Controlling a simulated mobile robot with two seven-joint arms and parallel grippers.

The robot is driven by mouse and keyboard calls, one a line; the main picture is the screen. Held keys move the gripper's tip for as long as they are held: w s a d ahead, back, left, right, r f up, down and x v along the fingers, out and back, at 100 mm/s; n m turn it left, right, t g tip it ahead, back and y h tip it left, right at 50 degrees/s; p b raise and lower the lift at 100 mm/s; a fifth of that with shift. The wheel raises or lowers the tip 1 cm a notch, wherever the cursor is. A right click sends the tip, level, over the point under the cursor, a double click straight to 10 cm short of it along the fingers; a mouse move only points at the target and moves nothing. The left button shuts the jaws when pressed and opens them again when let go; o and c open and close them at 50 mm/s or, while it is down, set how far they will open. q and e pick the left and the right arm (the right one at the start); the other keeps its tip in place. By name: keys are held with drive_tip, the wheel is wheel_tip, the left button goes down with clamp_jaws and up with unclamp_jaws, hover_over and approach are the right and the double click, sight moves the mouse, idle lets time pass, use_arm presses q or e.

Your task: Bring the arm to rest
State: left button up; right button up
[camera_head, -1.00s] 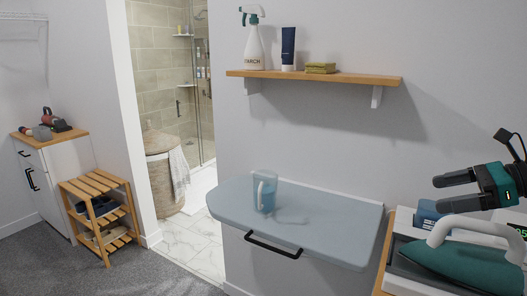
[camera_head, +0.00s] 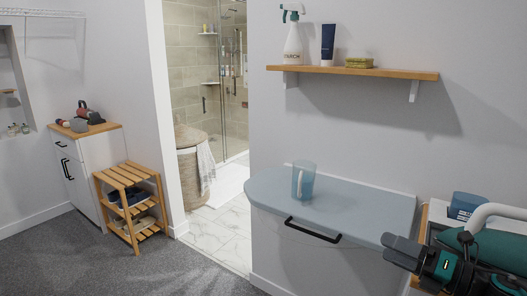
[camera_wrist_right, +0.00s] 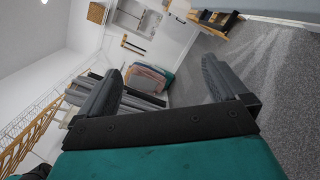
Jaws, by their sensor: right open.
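My right gripper (camera_head: 392,250) is at the lower right of the head view, its dark fingers pointing left, beside the front right edge of the blue-grey fold-down board (camera_head: 350,205). In the right wrist view my right gripper (camera_wrist_right: 163,88) shows its two fingers spread apart, with nothing between them. Its teal and black body covers part of the iron (camera_head: 500,250) in the head view. My left gripper is in neither view.
A translucent blue jug (camera_head: 304,182) stands upright on the board. A wooden shelf (camera_head: 350,71) above holds a spray bottle (camera_head: 293,40), a dark tube and folded cloths. A slatted rack (camera_head: 130,200) and white cabinet (camera_head: 95,155) stand left. Carpet (camera_head: 150,270) in front is clear.

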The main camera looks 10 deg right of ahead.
drive_tip(key=s+a+f+m+h, duration=0.3)
drive_tip(key=s+f+m, duration=0.1)
drive_tip(key=f+m, duration=0.3)
drive_tip(key=s+a+f+m+h+b, duration=0.1)
drive_tip(key=s+a+f+m+h, duration=0.2)
drive_tip(key=f+m, duration=0.4)
drive_tip(key=s+a+f+m+h+b, duration=0.1)
drive_tip(key=s+a+f+m+h, duration=0.2)
drive_tip(key=s+a+f+m, duration=0.2)
wheel_tip(320, 180, down, 3)
drive_tip(key=s+m, duration=0.1)
drive_tip(key=m, duration=0.6)
drive_tip(key=shift+s+a+m+h, duration=0.2)
drive_tip(key=shift+s+m+h, duration=0.2)
drive_tip(key=s+a+f+m+g, duration=0.1)
drive_tip(key=s, duration=0.1)
drive_tip(key=s+a+f+m, duration=0.1)
drive_tip(key=s+m, duration=0.1)
drive_tip(key=s+a+f+m+g, duration=0.1)
drive_tip(key=f, duration=0.1)
drive_tip(key=shift+s+a+m+g+h, duration=0.25)
drive_tip(key=shift+s+m+g+h, duration=0.05)
drive_tip(key=shift+s, duration=0.1)
drive_tip(key=shift+c, duration=0.3)
